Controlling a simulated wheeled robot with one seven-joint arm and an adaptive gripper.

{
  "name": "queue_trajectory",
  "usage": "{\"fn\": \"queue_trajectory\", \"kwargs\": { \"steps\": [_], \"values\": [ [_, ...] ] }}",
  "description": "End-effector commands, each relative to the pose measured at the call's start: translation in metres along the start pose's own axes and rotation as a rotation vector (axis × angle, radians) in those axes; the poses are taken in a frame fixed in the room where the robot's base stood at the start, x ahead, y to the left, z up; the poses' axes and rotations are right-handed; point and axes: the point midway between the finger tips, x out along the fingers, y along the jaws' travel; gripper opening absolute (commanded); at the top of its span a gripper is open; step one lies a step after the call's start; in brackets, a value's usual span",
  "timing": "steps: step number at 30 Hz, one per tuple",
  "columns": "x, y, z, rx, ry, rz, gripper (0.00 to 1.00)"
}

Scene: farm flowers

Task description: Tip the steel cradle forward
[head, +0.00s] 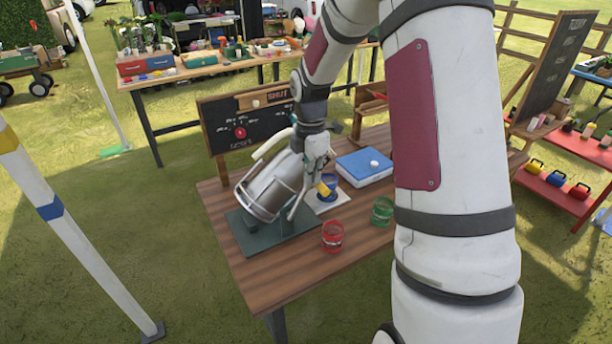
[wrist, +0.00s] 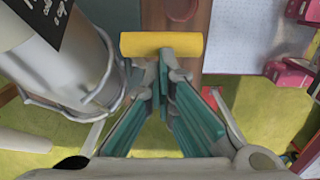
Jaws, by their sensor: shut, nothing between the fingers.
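The steel cradle (head: 268,190) holds a large metal cylinder, tilted, on a dark green base (head: 248,238) at the left of the wooden table. Its cylinder and wire ring also fill the left of the wrist view (wrist: 70,55). A short yellow bar (wrist: 161,44) lies across just beyond my fingertips; a yellow part also shows in the head view (head: 324,188). I cannot tell whether the fingers touch it. My gripper (wrist: 167,62) is shut and empty, beside the cylinder on its right. In the head view, my wrist and the cradle partly hide the fingers.
A red cup (head: 332,237) and a green cup (head: 382,211) stand near the table's front edge. A blue cup (head: 330,179) is close to my gripper. A blue-lidded box (head: 364,167) lies to the right. A small blackboard (head: 243,118) stands behind the cradle.

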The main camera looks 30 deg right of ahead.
Motion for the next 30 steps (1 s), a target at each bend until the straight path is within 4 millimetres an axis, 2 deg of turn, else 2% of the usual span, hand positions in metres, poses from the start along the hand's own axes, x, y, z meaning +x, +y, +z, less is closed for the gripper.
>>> {"fn": "queue_trajectory", "kwargs": {
  "steps": [6,15,30],
  "values": [
    [0.006,-0.001,0.015,0.004,0.098,-0.002,0.00],
    [0.012,-0.001,0.027,0.000,0.095,-0.002,0.00],
    [0.015,0.000,0.033,-0.001,0.093,-0.002,0.00]
  ]
}}
